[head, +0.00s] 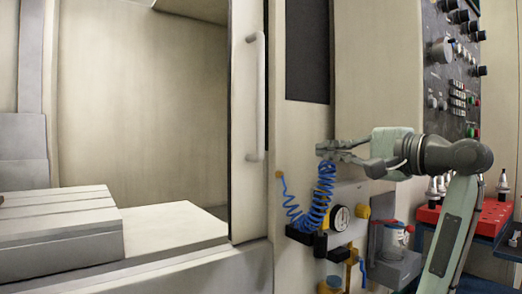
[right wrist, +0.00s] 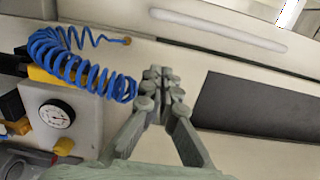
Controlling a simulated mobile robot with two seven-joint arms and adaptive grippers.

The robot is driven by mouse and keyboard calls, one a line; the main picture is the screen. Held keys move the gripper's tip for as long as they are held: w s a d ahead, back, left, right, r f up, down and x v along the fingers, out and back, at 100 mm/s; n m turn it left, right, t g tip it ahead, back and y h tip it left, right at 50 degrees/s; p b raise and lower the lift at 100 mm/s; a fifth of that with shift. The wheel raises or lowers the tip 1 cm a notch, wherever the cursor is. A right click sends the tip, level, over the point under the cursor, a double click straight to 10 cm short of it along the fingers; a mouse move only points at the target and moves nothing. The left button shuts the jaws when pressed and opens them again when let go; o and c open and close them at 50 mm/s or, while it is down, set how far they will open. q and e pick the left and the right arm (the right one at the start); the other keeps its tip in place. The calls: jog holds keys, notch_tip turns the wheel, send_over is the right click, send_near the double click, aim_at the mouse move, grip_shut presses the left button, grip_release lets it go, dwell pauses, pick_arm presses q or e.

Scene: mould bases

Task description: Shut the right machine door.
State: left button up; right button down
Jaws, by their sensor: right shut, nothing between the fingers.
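The right machine door (head: 247,120) is a pale panel with a long white vertical handle (head: 256,95). It stands at the right side of the machine opening, and the interior to its left is exposed. The handle also shows in the right wrist view (right wrist: 220,30) along the top. My right gripper (head: 322,149) is shut and empty, to the right of the handle and apart from it, in front of the machine's front panel. In the right wrist view its fingertips (right wrist: 158,74) meet with nothing between them. My left gripper is not in view.
A coiled blue hose (head: 318,200) hangs just below my right gripper, near a pressure gauge (head: 339,218). A control panel (head: 452,70) is at the upper right. A red tray (head: 455,222) with tool holders stands at the right. The machine bed (head: 170,232) lies inside the opening.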

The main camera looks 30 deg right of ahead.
jog(key=w, duration=0.6)
jog(key=w+a, duration=0.1)
jog(key=w, duration=0.2)
jog(key=shift+w+a, duration=0.1)
jog(key=shift+w, duration=0.2)
jog(key=shift+w+a, duration=0.15)
jog(key=shift+a, duration=0.85)
jog(key=shift+w+a, duration=0.1)
jog(key=shift+a, duration=0.9)
